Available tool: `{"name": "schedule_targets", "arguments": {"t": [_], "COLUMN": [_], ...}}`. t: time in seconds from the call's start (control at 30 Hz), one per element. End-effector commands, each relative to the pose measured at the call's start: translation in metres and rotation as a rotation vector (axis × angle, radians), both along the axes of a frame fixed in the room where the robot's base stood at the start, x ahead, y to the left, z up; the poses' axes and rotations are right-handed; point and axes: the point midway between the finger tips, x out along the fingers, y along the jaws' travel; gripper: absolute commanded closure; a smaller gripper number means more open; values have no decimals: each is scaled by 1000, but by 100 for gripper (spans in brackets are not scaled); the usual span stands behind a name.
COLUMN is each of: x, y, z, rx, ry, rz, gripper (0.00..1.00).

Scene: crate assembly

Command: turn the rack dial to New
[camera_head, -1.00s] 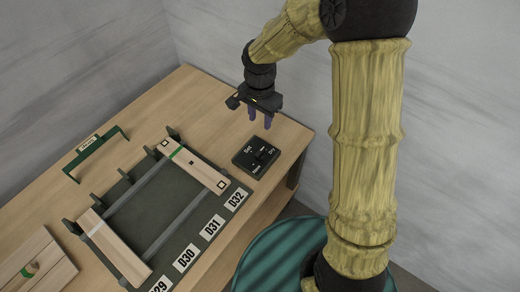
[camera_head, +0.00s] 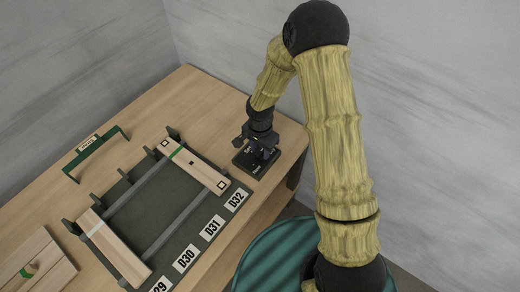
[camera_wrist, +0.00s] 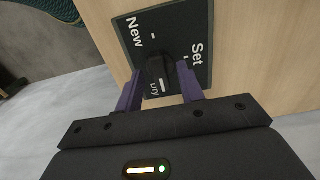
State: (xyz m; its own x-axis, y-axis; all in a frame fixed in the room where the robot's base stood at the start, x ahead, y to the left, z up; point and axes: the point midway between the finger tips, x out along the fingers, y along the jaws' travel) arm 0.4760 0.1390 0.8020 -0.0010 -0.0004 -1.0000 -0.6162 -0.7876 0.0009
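The rack dial is a black square plate (camera_wrist: 203,24) with a dark raised knob (camera_wrist: 154,70). The white labels New, Set and Dry show around the knob in the wrist view. Dry is partly covered by the knob and my gripper. I cannot tell for sure which label the knob points to. My gripper (camera_wrist: 160,88) has its purple fingers apart, one on each side of the knob, with gaps showing. In the head view my gripper (camera_head: 262,153) is right over the dial plate (camera_head: 246,168) and hides most of it.
A dark rack (camera_head: 129,205) with pale slats and labels such as D30, D31 and D32 lies left of the dial. A green handle-like frame (camera_head: 97,151) stands behind it. A wooden panel (camera_head: 32,272) lies at the near left. Table (camera_head: 190,92) behind the dial is clear.

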Motion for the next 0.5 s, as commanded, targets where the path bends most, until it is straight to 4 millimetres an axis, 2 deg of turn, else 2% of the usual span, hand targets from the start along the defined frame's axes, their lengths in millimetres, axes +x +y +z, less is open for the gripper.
{"name": "schedule_targets", "arguments": {"t": [0.1, 0.33, 0.37, 0.5], "x": [0, 0, 0, 0], "y": [1, 1, 1, 1], "z": [-6, -7, -7, -6], "rx": [1, 0, 0, 0], "ry": [-1, -1, -1, -1], "rz": [2, 2, 2, 2], "gripper": [62, 62, 64, 91]}}
